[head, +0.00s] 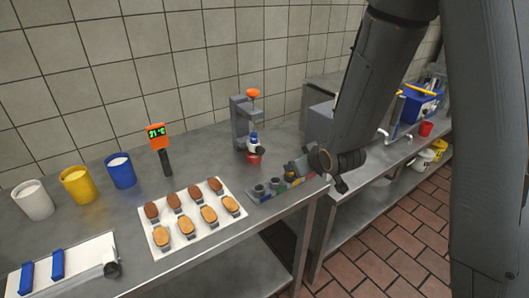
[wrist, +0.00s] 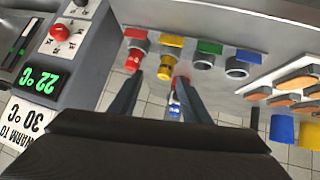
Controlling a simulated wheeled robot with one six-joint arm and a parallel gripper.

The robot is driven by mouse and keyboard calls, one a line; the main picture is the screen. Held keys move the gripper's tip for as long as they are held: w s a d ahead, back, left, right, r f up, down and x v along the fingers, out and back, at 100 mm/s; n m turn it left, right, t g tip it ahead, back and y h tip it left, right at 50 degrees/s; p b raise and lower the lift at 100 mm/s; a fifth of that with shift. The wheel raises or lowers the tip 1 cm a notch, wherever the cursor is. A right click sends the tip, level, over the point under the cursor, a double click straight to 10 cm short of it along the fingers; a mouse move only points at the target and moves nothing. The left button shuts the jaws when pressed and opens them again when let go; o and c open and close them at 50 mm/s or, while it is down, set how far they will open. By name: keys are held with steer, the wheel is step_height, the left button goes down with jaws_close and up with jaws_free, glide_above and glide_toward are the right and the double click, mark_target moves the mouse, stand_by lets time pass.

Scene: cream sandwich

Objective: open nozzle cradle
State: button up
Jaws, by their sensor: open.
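A row of nozzle holders with red, blue, green and yellow bases (wrist: 203,54) lies ahead of my gripper in the wrist view. In the head view the row (head: 272,187) lies at the table's front edge, partly hidden by my arm. My gripper (wrist: 166,82) is open, its fingers apart and pointing at the row. A grey dispenser stand (head: 240,122) rises behind. I cannot tell which part is the cradle.
A white tray (head: 150,233) of several brown and tan pieces lies left of the row. White, yellow and blue cups (head: 120,170) and an orange thermometer (head: 157,137) stand further left. A grey warmer with a 22°C display (wrist: 40,82) is at the wrist view's left.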

mark_target(261, 151)
steer(key=w+a+y, duration=0.1)
steer(key=a, duration=0.1)
steer(key=w+a+n+t+y, duration=0.1)
steer(key=a, duration=0.1)
steer(key=w+a+n+t+y, duration=0.1)
steer(key=a, duration=0.2)
steer(key=shift+w+r+y, duration=0.15)
steer(key=shift+w+y, duration=0.1)
steer(key=shift+y, duration=0.05)
steer(key=shift+n, duration=0.3)
steer(key=shift+p+x, duration=1.15)
steer(key=shift+x, duration=2.7)
steer(key=shift+a+r, duration=0.1)
steer(key=shift+r, duration=0.05)
jaws_close()
